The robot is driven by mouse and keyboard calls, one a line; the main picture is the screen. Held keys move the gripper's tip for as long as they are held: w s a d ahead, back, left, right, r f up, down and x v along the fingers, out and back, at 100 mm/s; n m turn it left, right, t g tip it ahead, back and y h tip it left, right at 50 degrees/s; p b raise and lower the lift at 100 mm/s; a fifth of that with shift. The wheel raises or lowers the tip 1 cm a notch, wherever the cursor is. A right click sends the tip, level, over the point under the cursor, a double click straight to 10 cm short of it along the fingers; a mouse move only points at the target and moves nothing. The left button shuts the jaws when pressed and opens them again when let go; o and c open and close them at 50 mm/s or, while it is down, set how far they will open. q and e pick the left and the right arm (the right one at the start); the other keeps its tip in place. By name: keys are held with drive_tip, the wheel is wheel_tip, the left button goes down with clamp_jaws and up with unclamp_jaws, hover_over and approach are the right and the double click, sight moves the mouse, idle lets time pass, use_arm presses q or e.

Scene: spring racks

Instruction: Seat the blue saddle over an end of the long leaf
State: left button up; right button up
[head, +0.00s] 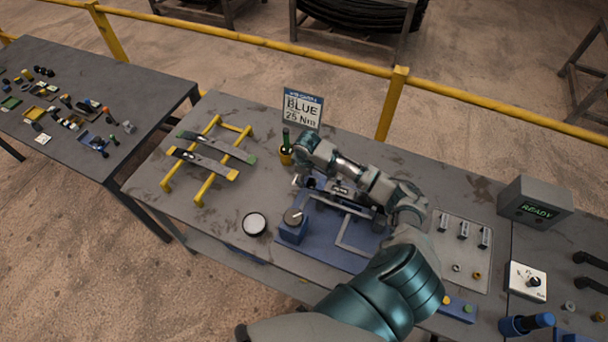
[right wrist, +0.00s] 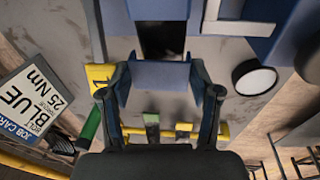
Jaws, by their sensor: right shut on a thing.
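The blue saddle (right wrist: 155,78) is a U-shaped blue piece between the fingertips of my right gripper (right wrist: 158,92), which is shut on it. In the head view my right arm reaches in over the blue fixture (head: 345,243), and the saddle cannot be made out there. Two grey leaves lie across a yellow rack at the left: one with green ends (head: 216,145) and one with yellow ends (head: 203,163). I cannot tell which is the long one. The saddle is over the bench, apart from both leaves. My left gripper is not in view.
A job card reading BLUE 25 Nm (head: 302,108) stands behind a green-handled tool in a yellow cup (head: 286,156). The bench between rack and dish is clear.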

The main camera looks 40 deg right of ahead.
drive_tip(key=shift+a+f, duration=0.35)
drive_tip(key=shift+f, duration=0.15)
drive_tip(key=shift+f, duration=0.15)
drive_tip(key=shift+d+r, duration=0.1)
drive_tip(key=shift+r, duration=0.15)
drive_tip(key=shift+d+r, duration=0.15)
drive_tip(key=shift+r, duration=0.1)
idle(0.3)
drive_tip(key=shift+w+d, duration=0.1)
drive_tip(key=shift+d, duration=0.05)
idle(0.5)
idle(0.4)
drive_tip(key=shift+f, duration=0.7)
idle(0.6)
